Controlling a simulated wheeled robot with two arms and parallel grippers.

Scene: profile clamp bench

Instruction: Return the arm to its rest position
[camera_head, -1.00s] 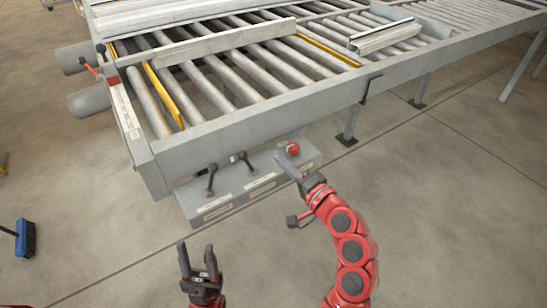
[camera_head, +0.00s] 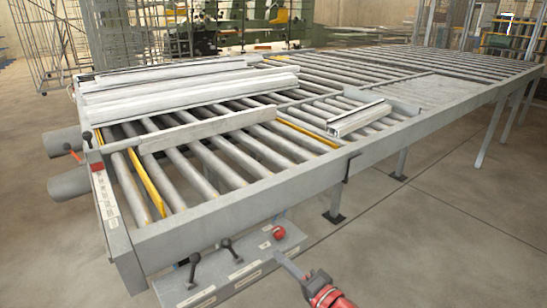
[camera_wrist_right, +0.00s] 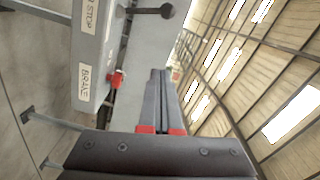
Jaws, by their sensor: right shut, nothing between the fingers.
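My right gripper (camera_head: 287,264) is at the lower middle of the head view, with its red arm running off the bottom edge. Its fingers lie together, empty, just right of the grey control box (camera_head: 205,284). In the right wrist view the shut fingers (camera_wrist_right: 161,85) point away, with the box to their left and a gap seeming to separate them. The box has a red knob (camera_head: 279,232), also seen in the wrist view (camera_wrist_right: 116,79) near a "BRAKE" label. Two black levers (camera_head: 230,251) (camera_head: 193,270) stand on the box. My left gripper is out of view.
A grey roller conveyor (camera_head: 240,207) stands behind the box, carrying long pale profiles (camera_head: 185,92) and a shorter profile (camera_head: 358,119). Its support legs (camera_head: 336,200) stand right of the box. Open concrete floor (camera_head: 430,260) lies at right. A wire rack (camera_head: 90,40) stands behind.

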